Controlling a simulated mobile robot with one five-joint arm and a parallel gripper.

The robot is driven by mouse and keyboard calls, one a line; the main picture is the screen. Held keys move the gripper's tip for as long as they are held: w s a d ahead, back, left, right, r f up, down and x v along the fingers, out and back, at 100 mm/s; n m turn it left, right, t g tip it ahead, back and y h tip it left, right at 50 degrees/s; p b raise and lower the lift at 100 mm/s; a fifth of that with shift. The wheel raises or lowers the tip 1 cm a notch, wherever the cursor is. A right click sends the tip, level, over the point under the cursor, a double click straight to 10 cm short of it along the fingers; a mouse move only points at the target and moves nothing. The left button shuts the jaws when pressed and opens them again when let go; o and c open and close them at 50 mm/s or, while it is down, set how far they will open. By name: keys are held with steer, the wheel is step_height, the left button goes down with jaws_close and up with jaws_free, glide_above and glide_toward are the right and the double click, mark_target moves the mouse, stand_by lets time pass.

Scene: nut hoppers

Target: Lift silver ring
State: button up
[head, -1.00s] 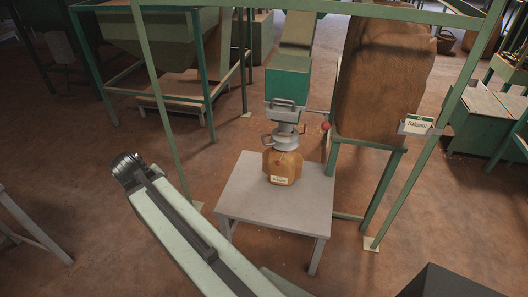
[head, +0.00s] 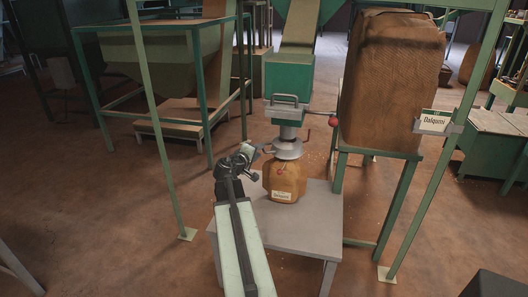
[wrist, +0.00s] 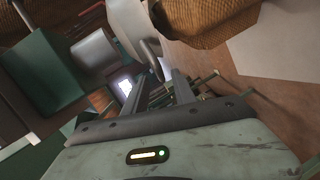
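The silver ring (head: 289,151) is a wide grey collar between the spout of the green hopper (head: 290,90) and the top of a filled brown sack (head: 285,183). A small handle sticks out at its left. My gripper (head: 250,153) is just left of the ring, close to that handle; I cannot tell if they touch. In the wrist view the ring (wrist: 128,28) shows as a pale curved shape ahead of the fingers.
The sack stands on a grey table (head: 315,215). A large brown sack (head: 390,85) on a green stand is at the right, with a "Dalgomi" sign (head: 433,123). A red-knobbed lever (head: 332,121) juts right of the spout. A green frame post (head: 155,130) stands at left.

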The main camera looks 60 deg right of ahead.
steer(key=x, duration=0.4)
steer(key=shift+d+f+b, duration=0.15)
steer(key=shift+d+b, duration=0.2)
steer(key=shift+b, duration=0.05)
steer(key=shift+c, duration=0.3)
steer(key=shift+a, duration=0.1)
jaws_close()
stand_by(0.6)
